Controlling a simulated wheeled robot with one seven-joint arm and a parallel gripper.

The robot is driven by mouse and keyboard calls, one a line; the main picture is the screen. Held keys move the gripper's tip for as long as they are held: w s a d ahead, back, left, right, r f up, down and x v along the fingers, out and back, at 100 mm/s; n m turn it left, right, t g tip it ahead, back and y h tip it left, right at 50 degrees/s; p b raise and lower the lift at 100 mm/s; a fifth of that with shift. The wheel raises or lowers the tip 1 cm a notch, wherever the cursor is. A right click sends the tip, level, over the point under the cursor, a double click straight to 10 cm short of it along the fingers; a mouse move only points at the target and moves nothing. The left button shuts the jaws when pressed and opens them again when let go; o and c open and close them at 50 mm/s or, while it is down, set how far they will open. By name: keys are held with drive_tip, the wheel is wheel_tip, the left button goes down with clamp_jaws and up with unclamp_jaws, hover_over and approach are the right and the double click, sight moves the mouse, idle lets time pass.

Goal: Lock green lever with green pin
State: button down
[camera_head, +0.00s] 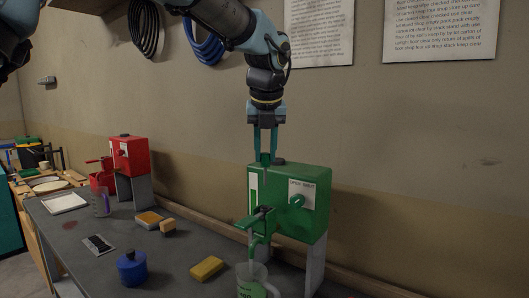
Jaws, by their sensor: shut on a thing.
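My gripper (265,154) points straight down just above the top of the green drum (315,222). It is shut on a small, thin green piece (265,160), which looks like the green pin; its lower end is hard to make out against the drum. The green lever (262,211) is at the tap on the drum's front left, below my gripper and apart from it. The tap's spout (252,243) points down over a clear jug (250,282).
The drum stands on a grey support (314,265) by the wall.

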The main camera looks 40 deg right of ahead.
sight(265, 184)
drive_tip(key=shift+f+b, duration=1.4)
drive_tip(key=shift+f, duration=0.05)
drive_tip(key=shift+r, duration=0.1)
drive_tip(key=shift+f+b, duration=0.3)
drive_tip(key=shift+f, duration=0.95)
drive_tip(key=shift+f, duration=0.1)
drive_tip(key=shift+f+b, duration=0.45)
drive_tip(key=shift+f, duration=0.5)
drive_tip(key=shift+f, duration=0.3)
drive_tip(key=shift+f, duration=0.3)
drive_tip(key=shift+f+b, duration=0.45)
drive_tip(key=shift+f, duration=0.75)
